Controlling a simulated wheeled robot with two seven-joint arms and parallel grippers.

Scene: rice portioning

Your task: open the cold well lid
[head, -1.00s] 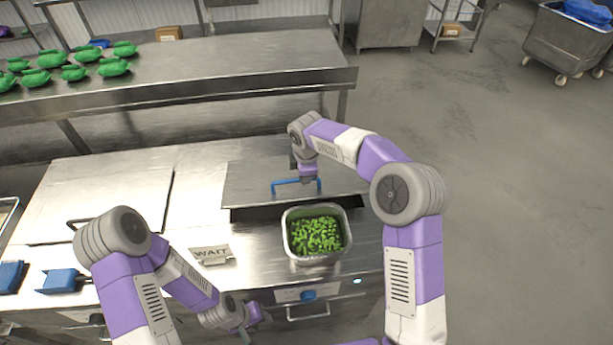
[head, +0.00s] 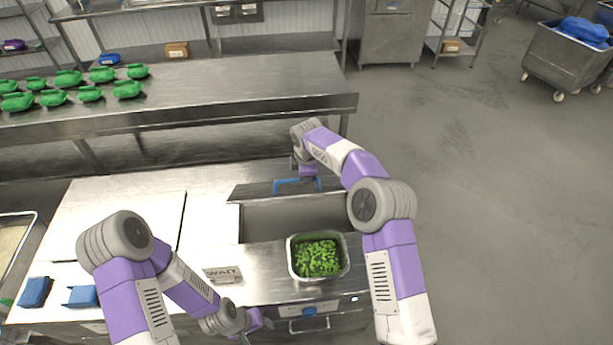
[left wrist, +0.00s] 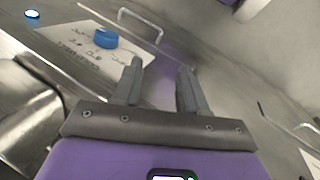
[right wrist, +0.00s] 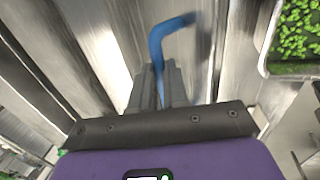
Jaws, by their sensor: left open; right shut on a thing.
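The cold well lid (head: 250,190) is a flat steel panel with a blue bar handle (head: 287,182), set back toward the rear of the counter. In front of it, the steel well opening (head: 290,217) is exposed. My right gripper (head: 308,182) is shut on the blue handle, which also shows between its fingers in the right wrist view (right wrist: 157,50). My left gripper (head: 258,322) is low at the counter's front. Its fingers are apart and empty in the left wrist view (left wrist: 158,85).
A steel pan of green pieces (head: 318,278) sits just in front of the opening. A WAIT sign (head: 222,274) and blue holders (head: 82,297) are on the counter to its left. Another closed lid (head: 110,220) lies left.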

